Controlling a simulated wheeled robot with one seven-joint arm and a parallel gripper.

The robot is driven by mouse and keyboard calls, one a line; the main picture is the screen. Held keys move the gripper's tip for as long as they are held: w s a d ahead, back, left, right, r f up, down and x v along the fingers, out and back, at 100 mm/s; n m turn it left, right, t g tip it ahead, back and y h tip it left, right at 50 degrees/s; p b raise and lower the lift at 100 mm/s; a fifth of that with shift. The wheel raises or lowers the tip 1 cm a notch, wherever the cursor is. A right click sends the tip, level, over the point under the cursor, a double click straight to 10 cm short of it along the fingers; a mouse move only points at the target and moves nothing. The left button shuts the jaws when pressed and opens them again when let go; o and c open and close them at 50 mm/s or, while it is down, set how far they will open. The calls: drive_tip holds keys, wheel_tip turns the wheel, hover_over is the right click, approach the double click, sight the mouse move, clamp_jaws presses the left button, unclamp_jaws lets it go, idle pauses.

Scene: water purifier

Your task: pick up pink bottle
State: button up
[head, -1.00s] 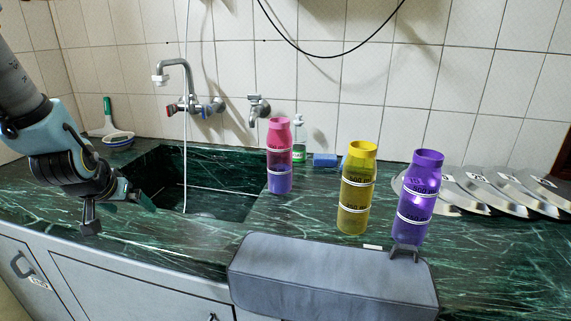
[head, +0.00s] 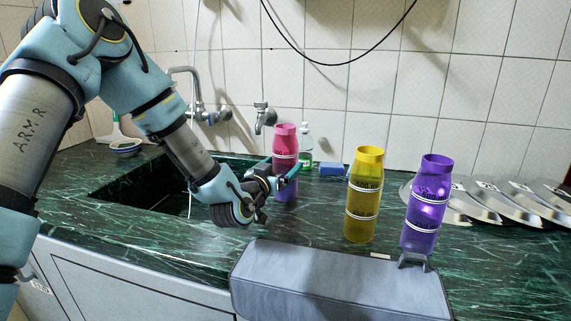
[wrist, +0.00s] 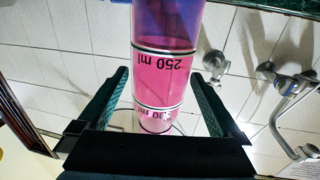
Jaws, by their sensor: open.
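The pink bottle (head: 285,139) stands upright on the green marble counter, near the right edge of the sink. Its lower part looks purple and is partly hidden by my gripper in the head view. My gripper (head: 278,180) is at the bottle's middle height, in front of it. In the wrist view the pink bottle (wrist: 165,75) appears upside down, with 250 ml markings, between the two open fingers of my gripper (wrist: 158,95). A gap shows beside the bottle on each side in that view.
A yellow bottle (head: 363,195) and a purple bottle (head: 427,205) stand to the right. A clear bottle (head: 305,147) and blue sponge (head: 332,169) are behind. The sink (head: 150,200) lies left; taps (wrist: 285,85) are on the wall.

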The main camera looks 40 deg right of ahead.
drive_tip(key=x, duration=0.1)
drive_tip(key=p+x, duration=0.1)
drive_tip(key=x, duration=0.1)
drive_tip(key=p+x, duration=0.1)
drive_tip(key=shift+w+d+r, duration=0.2)
drive_tip(key=shift+d+r, duration=0.1)
drive_tip(key=shift+d, duration=0.05)
drive_tip(key=shift+w+d+f, duration=0.1)
drive_tip(key=shift+w+d, duration=0.15)
drive_tip(key=shift+d, duration=0.2)
clamp_jaws()
idle(0.3)
